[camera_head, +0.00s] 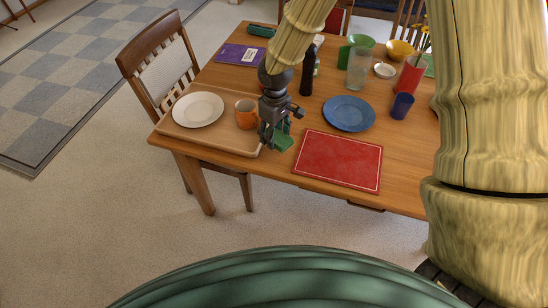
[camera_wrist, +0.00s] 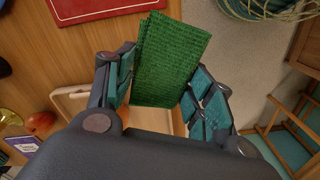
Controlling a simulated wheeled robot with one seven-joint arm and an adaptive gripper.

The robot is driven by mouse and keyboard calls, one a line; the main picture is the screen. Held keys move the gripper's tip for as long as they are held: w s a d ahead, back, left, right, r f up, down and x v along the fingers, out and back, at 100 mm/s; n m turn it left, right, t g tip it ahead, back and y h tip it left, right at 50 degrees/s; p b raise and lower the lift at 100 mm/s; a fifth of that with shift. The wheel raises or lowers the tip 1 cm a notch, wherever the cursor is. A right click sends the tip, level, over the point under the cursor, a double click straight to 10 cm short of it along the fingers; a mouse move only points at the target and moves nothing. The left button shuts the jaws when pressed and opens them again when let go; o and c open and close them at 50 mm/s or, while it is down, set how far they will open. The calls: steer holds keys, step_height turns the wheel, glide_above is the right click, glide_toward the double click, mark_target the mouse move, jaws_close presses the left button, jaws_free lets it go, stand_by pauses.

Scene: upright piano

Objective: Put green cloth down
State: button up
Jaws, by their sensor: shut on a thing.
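The green cloth (camera_wrist: 170,62) is folded into a flat rectangle and held in my gripper (camera_wrist: 165,88). In the head view only a small part of the cloth (camera_head: 283,141) shows, below and right of the fingers of my gripper (camera_head: 271,136). My gripper is shut on the cloth over the front right corner of the wooden tray (camera_head: 222,140), beside the red placemat (camera_head: 338,160). In the wrist view the cloth sticks out past the fingers, over the tabletop and its edge. I cannot tell whether it touches the surface beneath.
A dark bottle (camera_head: 307,74) stands behind my gripper. A blue plate (camera_head: 349,113) and a dark blue cup (camera_head: 402,105) are to the right. The red placemat is bare. A chair (camera_head: 160,62) stands at left.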

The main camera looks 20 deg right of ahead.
steer(key=s+n, duration=0.1)
steer(key=n, duration=0.1)
steer(key=s+f+n+b, duration=0.1)
steer(key=n, duration=0.1)
steer(key=f+n, duration=0.1)
steer(key=n, duration=0.2)
steer(key=shift+s+a+f, duration=0.2)
steer(key=shift+s, duration=0.2)
steer(key=s+a+f+n+b, duration=0.1)
steer(key=s+f+n+b, duration=0.3)
steer(key=n, duration=0.8)
steer(key=s+a+f+n, duration=0.1)
steer(key=s+f+n, duration=0.1)
steer(key=s+n, duration=0.75)
steer(key=n+p, duration=0.3)
steer(key=p, duration=0.2)
glide_above(279, 159)
steer(key=shift+w+f, duration=0.15)
steer(key=shift+f, duration=0.4)
steer(key=shift+f+p, duration=0.6)
steer(key=shift+f, duration=1.25)
steer(key=shift+s+f, duration=0.25)
steer(key=shift+f, duration=0.2)
